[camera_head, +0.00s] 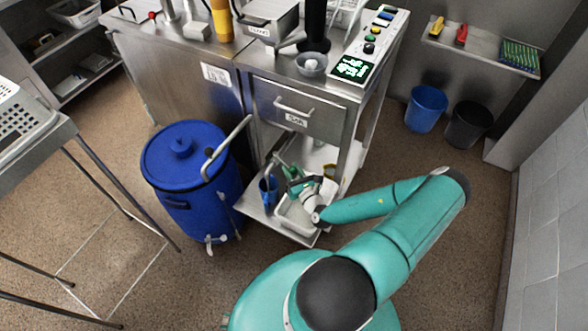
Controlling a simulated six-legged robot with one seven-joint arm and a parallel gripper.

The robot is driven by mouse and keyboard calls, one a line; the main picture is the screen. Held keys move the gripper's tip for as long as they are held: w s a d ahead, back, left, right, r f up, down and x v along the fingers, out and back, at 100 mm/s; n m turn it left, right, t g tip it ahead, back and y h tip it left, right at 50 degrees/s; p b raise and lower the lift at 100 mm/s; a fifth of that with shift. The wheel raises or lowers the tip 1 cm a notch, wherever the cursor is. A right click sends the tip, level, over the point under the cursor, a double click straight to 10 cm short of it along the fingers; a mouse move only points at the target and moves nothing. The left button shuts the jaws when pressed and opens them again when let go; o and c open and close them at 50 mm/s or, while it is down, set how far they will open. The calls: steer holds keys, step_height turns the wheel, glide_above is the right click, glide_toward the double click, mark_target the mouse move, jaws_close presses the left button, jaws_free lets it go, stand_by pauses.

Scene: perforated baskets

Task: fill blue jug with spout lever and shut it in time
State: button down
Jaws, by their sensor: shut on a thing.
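The blue jug (268,189) is small in the picture and stands about upright at the left part of the cart's lower shelf. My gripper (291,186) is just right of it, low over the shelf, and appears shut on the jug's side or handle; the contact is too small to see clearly. A big blue drum (190,175) stands left of the cart, with a small pale spout (214,238) low on its front. A bent metal pipe with a dark knob (228,147) rises by its lid. The jug's inside and any liquid cannot be made out.
The steel cart's lower shelf (252,207) also holds a pale tray (291,217) and small green items. A drawer (297,110) hangs above my gripper. A wire-sided rack stands at left. Blue (426,110) and black (469,125) bins stand at right.

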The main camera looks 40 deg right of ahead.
steer(key=c, duration=1.1)
jaws_free()
steer(key=shift+c, duration=0.2)
steer(key=v, duration=1.4)
steer(key=shift+w, duration=0.1)
